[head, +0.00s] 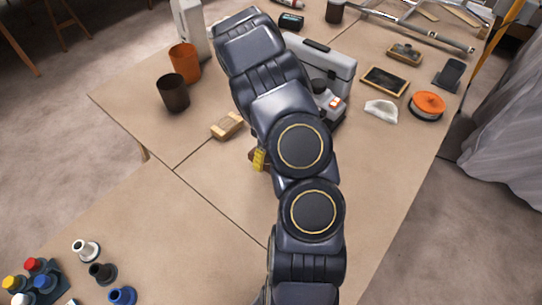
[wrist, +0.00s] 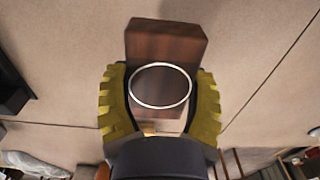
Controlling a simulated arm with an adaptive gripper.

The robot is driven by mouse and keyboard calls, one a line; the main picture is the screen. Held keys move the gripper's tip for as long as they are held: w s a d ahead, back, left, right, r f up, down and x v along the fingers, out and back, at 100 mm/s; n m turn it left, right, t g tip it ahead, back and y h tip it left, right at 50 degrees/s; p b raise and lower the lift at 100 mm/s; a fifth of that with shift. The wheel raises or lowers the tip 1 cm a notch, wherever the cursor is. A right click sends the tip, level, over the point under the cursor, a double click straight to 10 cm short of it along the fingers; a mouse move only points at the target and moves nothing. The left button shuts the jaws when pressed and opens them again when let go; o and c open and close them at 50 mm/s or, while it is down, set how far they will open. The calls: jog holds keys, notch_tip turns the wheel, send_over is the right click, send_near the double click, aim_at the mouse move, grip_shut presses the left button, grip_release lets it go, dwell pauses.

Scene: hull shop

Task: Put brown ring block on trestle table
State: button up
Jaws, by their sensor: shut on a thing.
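The brown ring block (wrist: 165,42) is a dark wooden block with a pale ring on its face. In the wrist view it sits between the two yellow ribbed fingers of my gripper (wrist: 160,88), which is shut on it. In the head view only a yellow finger of my gripper (head: 259,160) and a brown sliver of the block (head: 252,155) show beside my arm; the rest is hidden. The tan trestle table (head: 135,97) spreads under and around my arm. I cannot tell whether the block touches it.
A light wooden block (head: 227,125) lies near my gripper. A dark cup (head: 173,93) and an orange cup (head: 184,62) stand left of it. A grey case (head: 325,65) and an orange spool (head: 428,105) are at right. Bare tabletop lies in front at left.

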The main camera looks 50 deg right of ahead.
jog(key=shift+f, duration=2.05)
jog(key=shift+f, duration=0.1)
jog(key=o, duration=1.1)
